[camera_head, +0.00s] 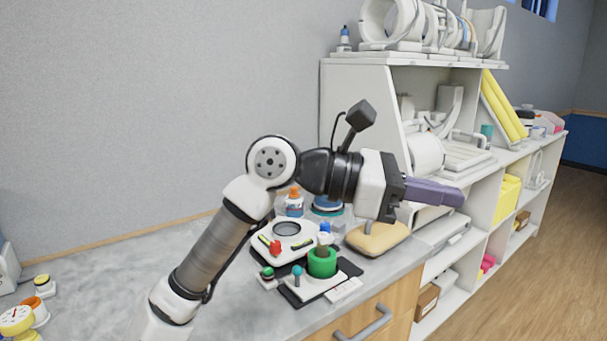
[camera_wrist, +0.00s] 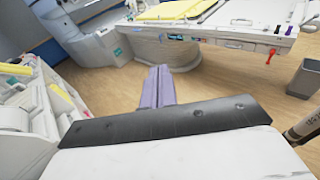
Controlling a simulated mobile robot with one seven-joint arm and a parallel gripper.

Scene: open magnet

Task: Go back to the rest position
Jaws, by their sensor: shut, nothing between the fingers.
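My gripper (camera_head: 460,198) is raised above the counter in the head view and points to the right, toward the open floor. Its purple fingers are together with nothing between them. In the wrist view the fingers of my gripper (camera_wrist: 160,72) show side by side, over bare wood floor. My white and grey arm reaches up from the bottom of the head view and bends at an elbow. No object touches the gripper.
Below my arm, the grey counter (camera_head: 110,265) holds a green cup (camera_head: 322,263), a white device (camera_head: 290,238) and a tan pad (camera_head: 376,238). White shelves (camera_head: 440,280) stand at right. The wrist view shows a white table (camera_wrist: 225,32) and a grey bin (camera_wrist: 308,82) beyond free floor.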

